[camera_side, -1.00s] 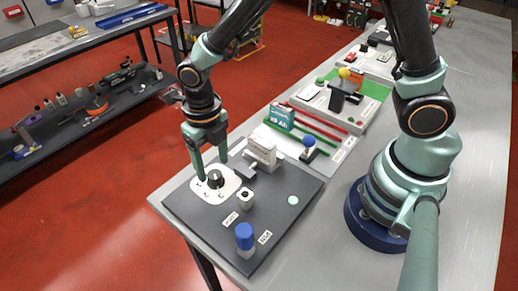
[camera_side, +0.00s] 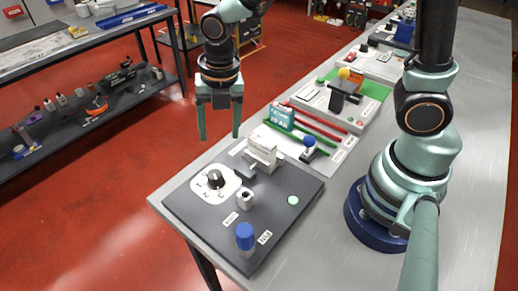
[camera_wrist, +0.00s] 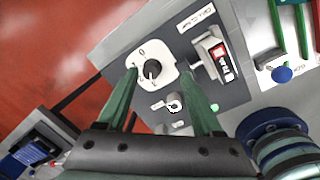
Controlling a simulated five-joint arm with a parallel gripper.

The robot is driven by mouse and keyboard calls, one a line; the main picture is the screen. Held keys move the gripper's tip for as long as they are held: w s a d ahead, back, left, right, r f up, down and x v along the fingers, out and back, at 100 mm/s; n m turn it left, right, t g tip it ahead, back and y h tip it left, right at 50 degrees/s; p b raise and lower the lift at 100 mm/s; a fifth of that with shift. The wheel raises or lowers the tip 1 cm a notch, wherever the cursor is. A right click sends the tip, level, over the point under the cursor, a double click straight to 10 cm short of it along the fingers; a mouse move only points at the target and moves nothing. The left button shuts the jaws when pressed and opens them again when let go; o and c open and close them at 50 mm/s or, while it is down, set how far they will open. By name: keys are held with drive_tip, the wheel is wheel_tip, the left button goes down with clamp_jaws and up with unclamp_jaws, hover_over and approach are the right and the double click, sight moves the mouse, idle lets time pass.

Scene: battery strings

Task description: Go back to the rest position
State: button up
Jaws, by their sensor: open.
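My gripper (camera_side: 219,136) is open and empty in the side view. It hangs in the air above and behind the dark panel (camera_side: 195,222), with its fingers pointing down. In the wrist view my gripper (camera_wrist: 163,98) shows two green fingers spread apart, with the panel beyond them. A black rotary knob (camera_side: 215,178) on a white dial plate (camera_side: 203,192) stands clear of the fingers. The knob also shows in the wrist view (camera_wrist: 152,69).
The panel also bears a grey-white switch block (camera_side: 262,150), a small white socket (camera_side: 245,197) and a blue-capped cylinder (camera_side: 245,238). A teal battery box (camera_side: 281,117) and red and green bars lie behind. Open air surrounds my gripper.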

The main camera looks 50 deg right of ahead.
drive_tip(key=s+d+r+m+t, duration=0.2)
drive_tip(key=d+r+m, duration=0.4)
drive_tip(key=m, duration=0.8)
drive_tip(key=s+d+r+m+t, duration=0.2)
drive_tip(key=s+d+r+m, duration=0.2)
drive_tip(key=m, duration=1)
drive_tip(key=d+r, duration=0.2)
drive_tip(key=d, duration=0.1)
drive_tip(key=shift+r, duration=0.25)
